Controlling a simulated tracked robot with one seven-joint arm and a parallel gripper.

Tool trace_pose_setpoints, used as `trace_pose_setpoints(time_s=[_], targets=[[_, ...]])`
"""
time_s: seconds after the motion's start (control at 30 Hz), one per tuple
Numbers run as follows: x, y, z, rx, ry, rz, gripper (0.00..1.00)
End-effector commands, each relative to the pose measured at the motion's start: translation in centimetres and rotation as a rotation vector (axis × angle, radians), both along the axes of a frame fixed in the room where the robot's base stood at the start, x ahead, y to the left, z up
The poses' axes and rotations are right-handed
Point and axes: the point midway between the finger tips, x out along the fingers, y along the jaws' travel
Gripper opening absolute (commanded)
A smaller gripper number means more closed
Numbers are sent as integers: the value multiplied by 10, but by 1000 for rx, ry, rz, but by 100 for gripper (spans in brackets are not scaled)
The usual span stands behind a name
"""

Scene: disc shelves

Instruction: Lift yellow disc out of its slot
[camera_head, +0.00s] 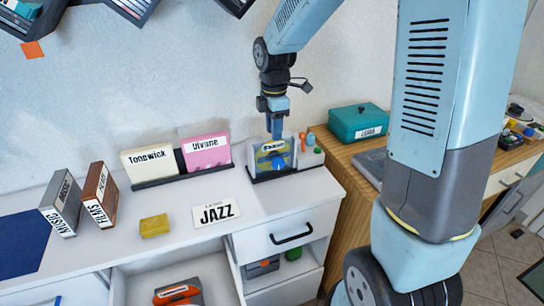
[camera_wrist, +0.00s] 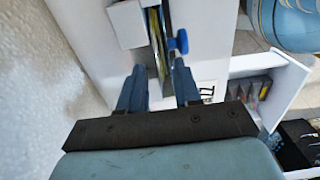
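The yellow disc (camera_head: 272,161), a flat case with yellow and blue art and a small label, stands upright in a dark slotted holder (camera_head: 290,171) at the right end of the white counter. A blue round knob-like thing (camera_head: 278,163) is in front of it. My gripper (camera_head: 275,133) points down just above the disc. In the wrist view the disc (camera_wrist: 157,38) shows edge-on, ahead of and between the fingertips. My gripper (camera_wrist: 158,77) is open there, with a finger on each side and a gap between them. I cannot tell whether a finger touches the disc.
A cream Tonewick case (camera_head: 148,162) and a pink Divane case (camera_head: 206,152) stand to the left. A JAZZ card (camera_head: 216,213) and a yellow block (camera_head: 154,225) lie in front. A teal box (camera_head: 359,122) sits right.

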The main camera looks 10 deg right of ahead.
Motion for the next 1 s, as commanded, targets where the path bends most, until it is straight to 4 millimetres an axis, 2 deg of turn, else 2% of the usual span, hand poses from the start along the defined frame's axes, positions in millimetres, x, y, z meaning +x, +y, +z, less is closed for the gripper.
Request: trace_pose_setpoints(time_s=[0.3,0.63,1.0], targets=[[3,2,-41,-1,3,0,33],[4,1,-47,0,1,-1,33],[4,1,-47,0,1,-1,0]])
